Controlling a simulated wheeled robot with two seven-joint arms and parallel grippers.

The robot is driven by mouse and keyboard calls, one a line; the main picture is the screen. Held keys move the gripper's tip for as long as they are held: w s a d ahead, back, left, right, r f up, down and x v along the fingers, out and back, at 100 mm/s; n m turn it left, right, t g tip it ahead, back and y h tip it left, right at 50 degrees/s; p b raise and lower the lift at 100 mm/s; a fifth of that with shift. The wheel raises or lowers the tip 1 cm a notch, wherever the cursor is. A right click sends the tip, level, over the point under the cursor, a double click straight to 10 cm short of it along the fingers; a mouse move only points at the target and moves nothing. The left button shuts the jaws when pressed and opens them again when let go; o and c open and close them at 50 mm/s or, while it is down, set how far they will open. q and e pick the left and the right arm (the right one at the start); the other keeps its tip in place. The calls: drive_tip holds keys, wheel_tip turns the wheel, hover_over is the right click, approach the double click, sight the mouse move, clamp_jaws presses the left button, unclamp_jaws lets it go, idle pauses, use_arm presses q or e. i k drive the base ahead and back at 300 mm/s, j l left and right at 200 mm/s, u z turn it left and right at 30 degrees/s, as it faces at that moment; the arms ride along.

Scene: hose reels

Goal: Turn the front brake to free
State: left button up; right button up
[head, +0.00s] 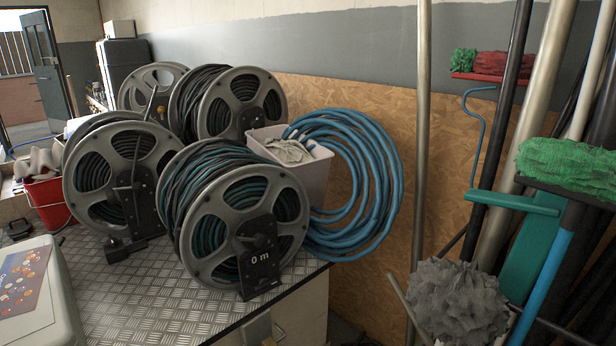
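The front hose reel (238,212) stands on a metal tread-plate bench top, with grey side discs and dark green hose wound on it. Its black bracket (258,258) faces me and bears the marking "0 m". A dark knob-like part (262,241) sits at the hub above the marking. I cannot tell which part is the brake or how it is set. Neither of my grippers is in view.
More reels stand behind: one at left (112,178), one at back (240,103). A pale bin (312,172) and a blue hose coil (385,180) are to the right. A red bucket (48,203) and pale case (35,300) are left. Brooms and poles crowd the right.

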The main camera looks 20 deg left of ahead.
sight(112, 241)
drive_tip(key=u, duration=2)
drive_tip(key=i+j+u, duration=0.15)
drive_tip(key=j+u, duration=0.3)
drive_tip(key=i+j+u, duration=0.4)
drive_tip(key=j, duration=0.25)
drive_tip(key=i+j+u, duration=0.2)
drive_tip(key=j+u, duration=0.25)
drive_tip(key=i+j+u, duration=0.4)
drive_tip(key=i+j+z, duration=0.1)
drive_tip(key=i+z, duration=0.15)
drive_tip(key=i, duration=0.15)
drive_tip(key=i+j+z, duration=0.25)
drive_tip(key=i, duration=0.15)
drive_tip(key=i+z, duration=0.2)
drive_tip(key=z, duration=0.25)
drive_tip(key=i+z, duration=0.25)
drive_tip(key=z, duration=0.2)
drive_tip(key=i+z, duration=0.25)
drive_tip(key=z, duration=0.2)
drive_tip(key=i+j+z, duration=0.15)
drive_tip(key=z, duration=0.25)
